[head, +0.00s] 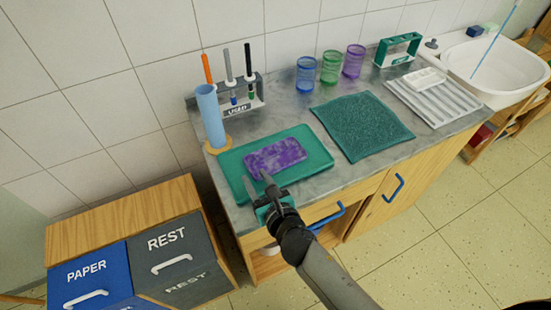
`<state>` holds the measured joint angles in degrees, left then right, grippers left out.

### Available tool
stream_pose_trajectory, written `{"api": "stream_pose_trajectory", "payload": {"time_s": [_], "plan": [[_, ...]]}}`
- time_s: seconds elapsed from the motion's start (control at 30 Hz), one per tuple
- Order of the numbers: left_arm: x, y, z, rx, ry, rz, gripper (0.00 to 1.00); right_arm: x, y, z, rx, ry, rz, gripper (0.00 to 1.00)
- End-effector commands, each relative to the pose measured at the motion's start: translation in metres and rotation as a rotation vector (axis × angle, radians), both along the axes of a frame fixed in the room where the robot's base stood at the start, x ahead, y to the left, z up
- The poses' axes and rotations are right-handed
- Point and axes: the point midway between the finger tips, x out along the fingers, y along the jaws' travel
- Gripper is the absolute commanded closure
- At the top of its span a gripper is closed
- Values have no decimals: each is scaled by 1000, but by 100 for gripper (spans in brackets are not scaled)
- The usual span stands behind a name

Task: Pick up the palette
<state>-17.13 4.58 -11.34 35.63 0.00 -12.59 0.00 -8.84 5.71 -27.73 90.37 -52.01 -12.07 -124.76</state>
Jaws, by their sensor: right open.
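A flat, mottled purple rectangular slab (275,155) lies on a green tray (312,143) at the left of the grey counter. A small white flat piece (427,81) lies on a white ribbed drainer (443,104) at the right. I cannot tell for sure which of these is the palette. My right gripper (256,184) is open and empty at the front of the green tray. Its fingers point toward the near left end of the purple slab. I cannot tell whether they touch the tray. My left gripper is not in view.
A blue cylinder (210,115) and a "USED" brush holder (244,101) stand behind the tray. A dark green mat (362,126), several coloured cups (330,67), a green rack (398,50) and a white basin (496,70) are further right. Bins (175,250) stand at lower left.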

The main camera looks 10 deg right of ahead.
Motion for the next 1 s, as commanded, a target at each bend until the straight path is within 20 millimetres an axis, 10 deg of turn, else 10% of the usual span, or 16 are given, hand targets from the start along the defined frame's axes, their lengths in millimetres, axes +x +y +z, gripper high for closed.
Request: {"api": "stream_pose_trajectory", "payload": {"time_s": [0.57,1.0], "plan": [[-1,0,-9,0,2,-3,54,35,11,-11,2,0,-2,58],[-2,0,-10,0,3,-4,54,35,11,-11,1,0,-1,100]]}}
